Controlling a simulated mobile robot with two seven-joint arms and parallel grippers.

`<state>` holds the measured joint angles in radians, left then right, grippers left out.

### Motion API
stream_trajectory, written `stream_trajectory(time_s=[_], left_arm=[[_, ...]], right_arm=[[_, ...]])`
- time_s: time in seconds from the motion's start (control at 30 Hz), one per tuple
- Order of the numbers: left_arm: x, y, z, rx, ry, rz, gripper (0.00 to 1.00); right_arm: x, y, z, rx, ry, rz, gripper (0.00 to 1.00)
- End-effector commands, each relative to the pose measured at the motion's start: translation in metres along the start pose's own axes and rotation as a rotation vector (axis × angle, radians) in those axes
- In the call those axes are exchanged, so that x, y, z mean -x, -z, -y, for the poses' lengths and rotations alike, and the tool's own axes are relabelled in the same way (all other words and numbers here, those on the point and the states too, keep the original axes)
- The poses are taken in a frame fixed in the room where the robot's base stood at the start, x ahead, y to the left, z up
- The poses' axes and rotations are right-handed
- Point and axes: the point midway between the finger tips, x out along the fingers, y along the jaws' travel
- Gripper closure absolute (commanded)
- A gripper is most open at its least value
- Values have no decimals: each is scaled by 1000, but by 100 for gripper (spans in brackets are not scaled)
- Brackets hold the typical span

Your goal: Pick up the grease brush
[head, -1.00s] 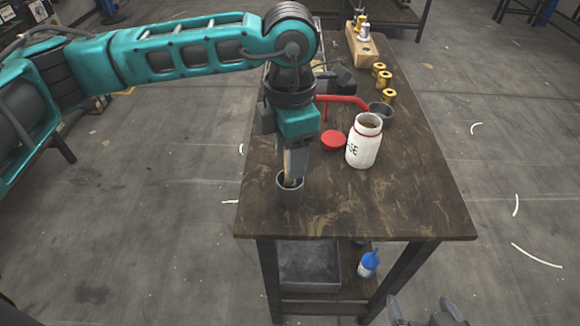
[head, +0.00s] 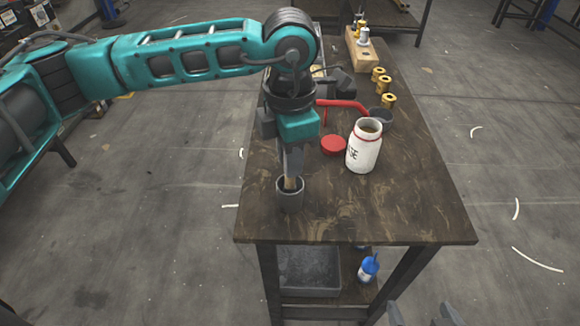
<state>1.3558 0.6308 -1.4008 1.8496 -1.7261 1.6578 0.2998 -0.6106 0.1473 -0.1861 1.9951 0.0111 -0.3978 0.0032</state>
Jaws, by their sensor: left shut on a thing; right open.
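My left gripper (head: 292,168) points down over a small dark grey cup (head: 290,201) near the front left of the dark wooden table. It is shut on a thin light-brown handle, which looks like the grease brush (head: 290,184). The lower end of the brush is inside the cup and hidden. My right gripper (head: 420,318) is open at the bottom edge, in front of the table, and only partly in view.
A white open jar (head: 364,148) and a red lid (head: 333,145) stand right of the gripper. Behind are a red lever (head: 345,104), a dark cup (head: 381,117), several brass bushings (head: 388,101) and a wooden block (head: 360,52). The table's front right is clear.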

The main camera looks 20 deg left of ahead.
Motion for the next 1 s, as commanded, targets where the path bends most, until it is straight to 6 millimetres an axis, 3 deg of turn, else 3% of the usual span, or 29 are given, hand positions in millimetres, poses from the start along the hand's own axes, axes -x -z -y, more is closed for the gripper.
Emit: stream_trajectory(time_s=[0.17, 0.37, 0.57, 0.8, 1.0], left_arm=[[4, 0, 0, 0, -1, 2, 100], [26, -1, 0, -1, -2, 4, 100], [67, -1, 0, -1, -3, 5, 100], [132, -1, 0, 0, -3, 4, 100], [175, -1, 0, 0, -2, 3, 100]], right_arm=[[0, 0, 0, 0, 0, -1, 0], [1, 2, 0, 1, -1, -2, 0], [3, 4, -1, 2, -2, -4, 0], [4, 2, -3, 4, -7, 4, 0], [6, 3, -4, 5, -11, 2, 0]])
